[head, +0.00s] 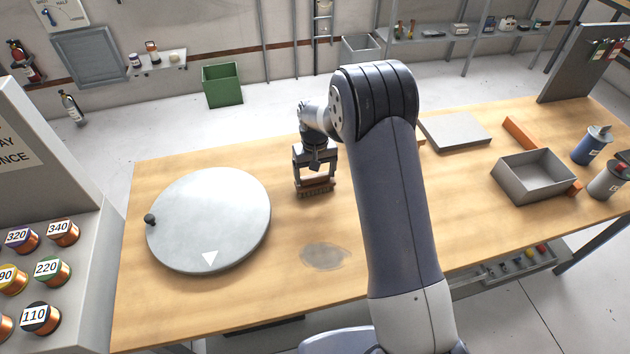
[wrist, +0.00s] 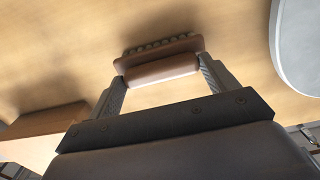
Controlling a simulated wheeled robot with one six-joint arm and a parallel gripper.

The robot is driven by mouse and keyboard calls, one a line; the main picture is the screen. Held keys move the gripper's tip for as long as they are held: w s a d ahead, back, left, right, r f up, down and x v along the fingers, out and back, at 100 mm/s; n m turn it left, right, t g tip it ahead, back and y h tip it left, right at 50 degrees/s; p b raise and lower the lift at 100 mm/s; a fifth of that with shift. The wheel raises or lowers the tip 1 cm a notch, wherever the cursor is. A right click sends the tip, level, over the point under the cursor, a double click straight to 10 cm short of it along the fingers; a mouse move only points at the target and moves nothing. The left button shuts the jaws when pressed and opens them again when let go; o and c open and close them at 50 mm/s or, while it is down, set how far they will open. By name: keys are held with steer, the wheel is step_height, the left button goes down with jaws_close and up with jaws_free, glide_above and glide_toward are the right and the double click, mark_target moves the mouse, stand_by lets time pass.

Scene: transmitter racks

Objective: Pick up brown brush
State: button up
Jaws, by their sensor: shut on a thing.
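The brown brush (head: 316,184) is in the middle of the wooden table in the head view, right of the round grey disc. My gripper (head: 315,171) points down from above and is shut on the brush's handle. In the wrist view the brush (wrist: 160,66) sits between the two fingers of my gripper (wrist: 162,75), with its row of bristle tufts on the far side. I cannot tell whether the bristles touch the table top.
The round grey disc (head: 210,215) with a small knob lies left of the brush. A dull stain (head: 325,256) is on the table (head: 290,285) in front. A flat grey slab (head: 453,131), open metal tray (head: 540,190) and cans (head: 592,146) stand at the right.

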mark_target(315, 176)
steer(key=shift+r, duration=0.1)
step_height(315, 176, up, 10)
steer(key=b, duration=0.1)
steer(key=shift+b, duration=0.35)
